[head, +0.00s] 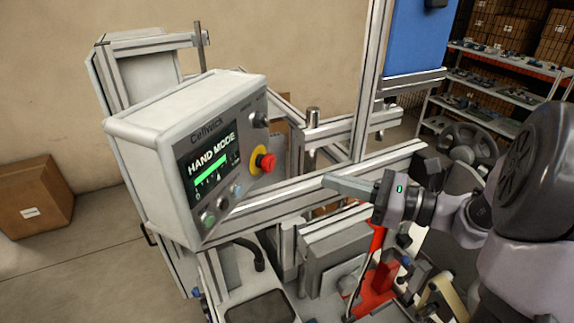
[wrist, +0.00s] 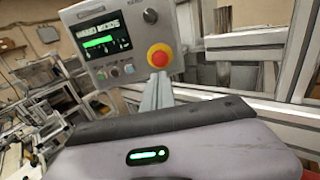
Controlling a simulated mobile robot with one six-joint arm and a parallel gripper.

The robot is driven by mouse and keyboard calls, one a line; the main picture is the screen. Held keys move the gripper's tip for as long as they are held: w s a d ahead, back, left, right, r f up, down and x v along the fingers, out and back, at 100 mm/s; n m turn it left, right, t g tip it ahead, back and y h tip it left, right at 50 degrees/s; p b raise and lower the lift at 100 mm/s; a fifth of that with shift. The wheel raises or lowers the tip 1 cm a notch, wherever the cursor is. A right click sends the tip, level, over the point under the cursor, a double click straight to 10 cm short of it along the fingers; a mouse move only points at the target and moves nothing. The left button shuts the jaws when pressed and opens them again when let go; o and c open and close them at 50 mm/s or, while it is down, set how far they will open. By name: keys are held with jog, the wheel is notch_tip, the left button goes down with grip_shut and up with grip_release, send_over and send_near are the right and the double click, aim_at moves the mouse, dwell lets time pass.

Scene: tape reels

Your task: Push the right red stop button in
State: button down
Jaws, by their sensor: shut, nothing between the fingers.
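The red stop button (head: 265,162) is a round red knob on a yellow ring, on the right part of the grey control box's front. It is the only red stop button I can make out. It also shows in the wrist view (wrist: 158,58), just above my fingertips. My gripper (head: 326,181) is shut and empty, with its fingers pointing left toward the box. In the head view a clear gap separates the fingertips from the button. In the wrist view the shut fingers (wrist: 160,80) end just below the button, and the button is unobstructed.
The control box (head: 150,130) has a screen reading HAND MODE (head: 211,158), a black knob (head: 260,120) and small buttons below the screen. A metal rail (head: 350,176) runs close behind my gripper. Machine parts fill the space below. A cardboard box (head: 35,196) sits at left.

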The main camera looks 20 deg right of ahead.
aim_at(273, 164)
jog(key=p+x, duration=0.2)
jog(key=x, duration=0.8)
jog(key=shift+w+a, duration=0.2)
jog(key=shift+a, duration=0.1)
